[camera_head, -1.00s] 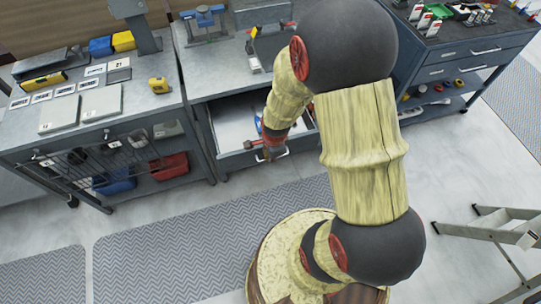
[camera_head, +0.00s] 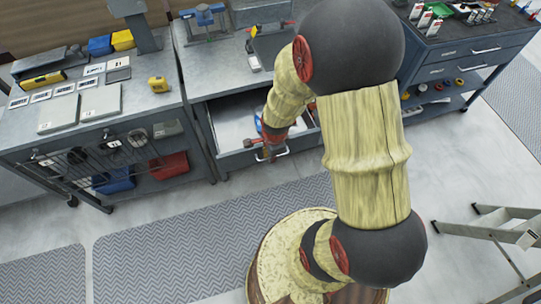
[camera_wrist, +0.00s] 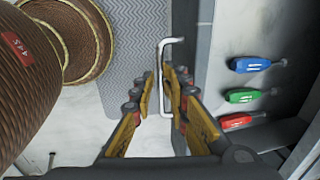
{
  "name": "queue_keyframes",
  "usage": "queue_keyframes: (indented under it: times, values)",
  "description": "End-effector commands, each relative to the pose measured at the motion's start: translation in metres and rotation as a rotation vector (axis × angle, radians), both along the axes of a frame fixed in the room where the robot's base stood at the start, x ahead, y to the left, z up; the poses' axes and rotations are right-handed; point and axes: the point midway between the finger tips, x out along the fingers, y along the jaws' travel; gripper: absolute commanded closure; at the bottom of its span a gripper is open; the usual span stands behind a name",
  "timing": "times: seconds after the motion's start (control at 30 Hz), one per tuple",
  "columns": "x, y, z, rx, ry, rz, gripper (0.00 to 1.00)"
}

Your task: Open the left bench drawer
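The bench drawer (camera_head: 235,160) stands pulled out from under the middle bench, its grey tray showing. In the wrist view, its pale bar handle (camera_wrist: 162,82) lies between the fingers of my gripper (camera_wrist: 160,78), closer to the right finger. The fingers are apart, with a gap between the left finger and the bar. In the head view, my gripper (camera_head: 268,150) is at the drawer front, and my arm hides part of the drawer.
In the drawer lie blue (camera_wrist: 252,65), green (camera_wrist: 245,96) and red (camera_wrist: 237,121) handled tools. A left bench (camera_head: 130,105) has a lower shelf with bins. A right tool cabinet (camera_head: 440,60) and a stepladder (camera_head: 490,232) stand at the right. Floor before the drawer is clear.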

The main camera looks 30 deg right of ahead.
Motion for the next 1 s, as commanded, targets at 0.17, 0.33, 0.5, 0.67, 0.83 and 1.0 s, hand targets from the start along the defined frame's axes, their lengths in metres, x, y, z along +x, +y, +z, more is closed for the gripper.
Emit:
queue_keyframes:
  times: [0.17, 0.33, 0.5, 0.67, 0.83, 1.0]
  values:
    - [-0.004, 0.001, 0.032, -0.002, -0.007, 0.0, 0.85]
    - [-0.01, 0.003, 0.067, -0.002, -0.006, 0.0, 0.85]
    - [-0.016, 0.005, 0.093, -0.001, -0.002, 0.0, 0.85]
    - [-0.02, 0.005, 0.106, 0.0, 0.001, 0.0, 0.85]
    - [-0.02, 0.006, 0.109, 0.001, 0.002, 0.0, 0.85]
    - [-0.02, 0.006, 0.109, 0.001, 0.002, 0.0, 0.85]
